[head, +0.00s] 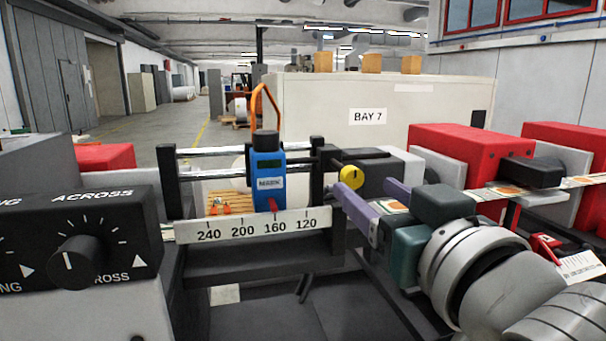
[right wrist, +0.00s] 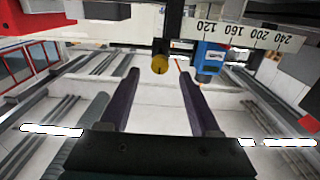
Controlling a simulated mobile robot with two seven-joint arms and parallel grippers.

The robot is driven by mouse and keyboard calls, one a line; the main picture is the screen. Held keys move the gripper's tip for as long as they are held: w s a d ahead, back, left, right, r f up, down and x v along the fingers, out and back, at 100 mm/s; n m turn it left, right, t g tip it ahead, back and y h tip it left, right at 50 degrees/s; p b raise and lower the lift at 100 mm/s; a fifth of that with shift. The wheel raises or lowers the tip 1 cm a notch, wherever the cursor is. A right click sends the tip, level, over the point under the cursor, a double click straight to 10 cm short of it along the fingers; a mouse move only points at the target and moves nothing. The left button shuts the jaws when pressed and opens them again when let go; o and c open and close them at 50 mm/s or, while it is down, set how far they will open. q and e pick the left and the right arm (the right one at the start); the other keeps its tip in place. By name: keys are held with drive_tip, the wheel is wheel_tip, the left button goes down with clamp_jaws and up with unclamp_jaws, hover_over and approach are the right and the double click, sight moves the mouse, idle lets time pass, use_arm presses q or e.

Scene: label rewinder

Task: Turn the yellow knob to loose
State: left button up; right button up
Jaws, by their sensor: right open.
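The yellow knob (head: 352,177) is a small round disc on a dark mount, at the right end of the rail frame in the head view. It also shows in the right wrist view (right wrist: 159,65), with a dark mark on its face. My right gripper (head: 363,185) is open, with its two purple fingers pointing at the knob. In the right wrist view the fingertips (right wrist: 157,72) stand either side of the knob, with a gap on both sides. How far the tips are from it in depth is hard to tell. My left gripper is not in view.
A blue device (head: 267,172) with an orange cable sits on the rails, above a numbered scale (head: 255,227), left of the knob. A black control box (head: 80,240) with a dial stands at left. Red blocks (head: 460,152) and a label web (head: 500,190) lie at right.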

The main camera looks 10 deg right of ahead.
sight(355, 179)
drive_tip(key=shift+w, duration=1.8)
clamp_jaws()
